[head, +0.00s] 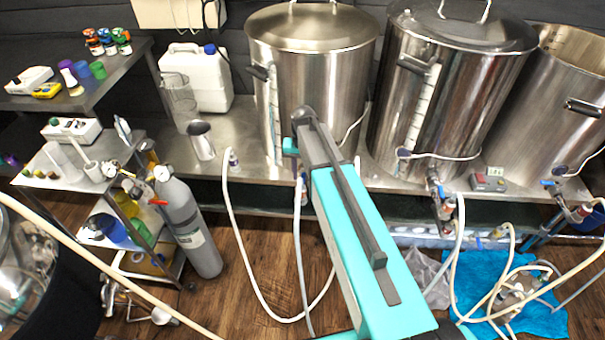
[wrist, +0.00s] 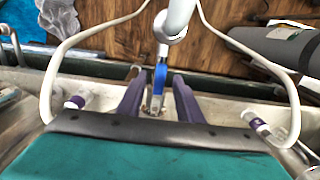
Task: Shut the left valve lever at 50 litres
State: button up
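The blue valve lever (wrist: 160,76) shows in the wrist view, on a metal valve with a pale hose. My gripper (wrist: 159,80) is open, with one dark finger on each side of the lever and a narrow gap on both sides. In the head view the left kettle (head: 310,75) is steel and lidded, with a pale sight gauge (head: 272,115) on its front left. Its level is too small to read. My arm hides the left valve and its lever there.
The steel bench (head: 235,145) carries the middle kettle (head: 455,90) and the right kettle (head: 555,95). Pale hoses (head: 236,235) loop down to the wooden floor. A grey gas cylinder (head: 190,225) stands at the left by a small shelf trolley.

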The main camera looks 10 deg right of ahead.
jog(key=shift+f, duration=0.1)
grip_shut()
